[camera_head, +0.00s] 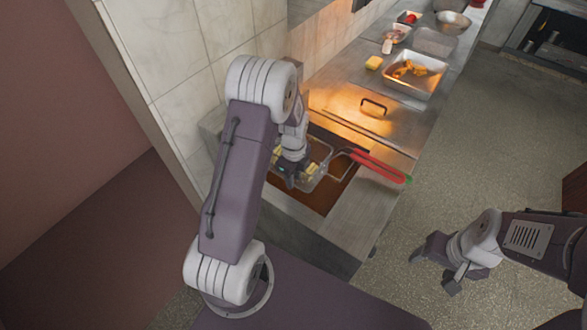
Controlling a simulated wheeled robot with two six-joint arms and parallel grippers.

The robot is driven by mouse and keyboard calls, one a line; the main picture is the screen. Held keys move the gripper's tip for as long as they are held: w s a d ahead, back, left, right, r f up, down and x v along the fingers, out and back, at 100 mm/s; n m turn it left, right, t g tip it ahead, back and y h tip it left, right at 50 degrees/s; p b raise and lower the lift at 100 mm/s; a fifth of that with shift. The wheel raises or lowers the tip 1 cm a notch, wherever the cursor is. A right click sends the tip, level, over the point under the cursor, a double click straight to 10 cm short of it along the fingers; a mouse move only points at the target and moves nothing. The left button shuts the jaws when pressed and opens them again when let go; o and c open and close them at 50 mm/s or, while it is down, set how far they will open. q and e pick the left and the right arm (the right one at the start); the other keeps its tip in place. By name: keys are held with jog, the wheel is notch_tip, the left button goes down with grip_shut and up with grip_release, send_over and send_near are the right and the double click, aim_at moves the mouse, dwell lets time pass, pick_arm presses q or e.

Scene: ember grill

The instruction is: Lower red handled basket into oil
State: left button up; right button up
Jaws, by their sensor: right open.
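The wire basket (314,183) sits at the fryer well in the counter, with yellowish food pieces in it. Its red handle (377,166) reaches right over the counter edge and ends in a green tip. Brown oil (341,187) shows around the basket; how deep the basket sits is unclear. My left gripper (287,180) is low at the basket's left side, largely covered by my own arm; its fingers and any contact are unclear. My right gripper (434,269) is open and empty, over the floor to the right of the counter, apart from the handle.
A metal lid with a dark handle (373,107) lies behind the well. Farther back are a tray of fried food (430,84), a yellow block (374,63) and bowls. A tiled wall (170,45) bounds the left.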

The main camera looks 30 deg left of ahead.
pick_arm(q)
jog(key=shift+a+f, duration=0.1)
jog(key=shift+f, duration=0.1)
grip_shut()
dwell(1.2)
grip_release()
notch_tip(320, 180, up, 9)
jog(key=shift+r+b, duration=0.1)
jog(key=shift+b, duration=0.5)
